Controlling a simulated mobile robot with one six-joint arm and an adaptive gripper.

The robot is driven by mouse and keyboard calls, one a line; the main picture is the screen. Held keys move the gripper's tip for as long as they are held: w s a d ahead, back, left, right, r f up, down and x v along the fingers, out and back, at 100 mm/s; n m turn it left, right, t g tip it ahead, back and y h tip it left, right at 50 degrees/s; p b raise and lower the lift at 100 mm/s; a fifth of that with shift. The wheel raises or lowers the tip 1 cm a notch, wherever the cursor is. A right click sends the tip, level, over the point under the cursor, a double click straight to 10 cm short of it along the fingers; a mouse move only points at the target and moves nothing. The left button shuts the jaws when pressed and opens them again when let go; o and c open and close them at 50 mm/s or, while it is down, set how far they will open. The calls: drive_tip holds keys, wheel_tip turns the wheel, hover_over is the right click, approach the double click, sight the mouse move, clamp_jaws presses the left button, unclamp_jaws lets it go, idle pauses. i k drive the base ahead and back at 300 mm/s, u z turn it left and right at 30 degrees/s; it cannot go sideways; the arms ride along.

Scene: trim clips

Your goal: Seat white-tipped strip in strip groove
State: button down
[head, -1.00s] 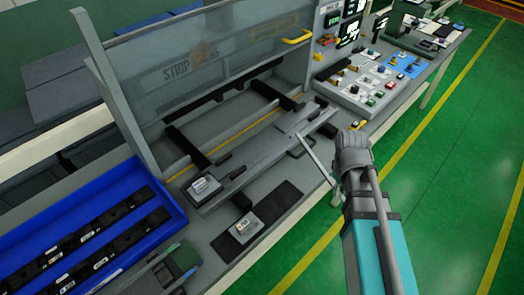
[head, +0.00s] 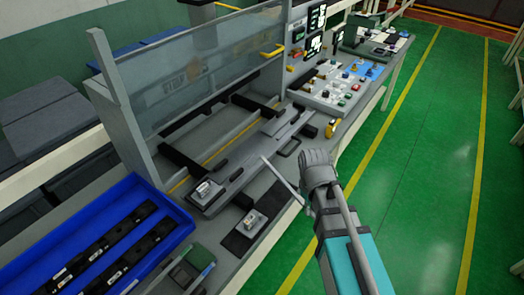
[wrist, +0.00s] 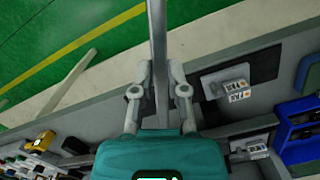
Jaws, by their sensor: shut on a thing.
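My gripper (wrist: 159,85) is shut on a thin grey strip (wrist: 158,35), which runs straight out between the fingers in the wrist view. In the head view the strip (head: 281,173) sticks out up and left from my gripper (head: 306,188), over the front edge of the bench. I cannot make out a white tip on it. A long grey fixture bar (head: 245,172) lies on the bench beyond the strip, with a small labelled block (head: 206,191) at its near end. The groove itself is too small to tell. The strip appears apart from the fixture.
A blue tray (head: 186,226) with black parts stands at the near left. Another labelled block sits on a black mat (head: 236,243). A clear guard panel (head: 190,85) rises behind the fixture. A button panel (head: 335,90) is at the far end. The green floor on the right is clear.

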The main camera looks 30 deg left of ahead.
sight(267, 145)
drive_tip(key=u, duration=0.75)
drive_tip(key=i, duration=0.95)
drive_tip(key=z, duration=0.05)
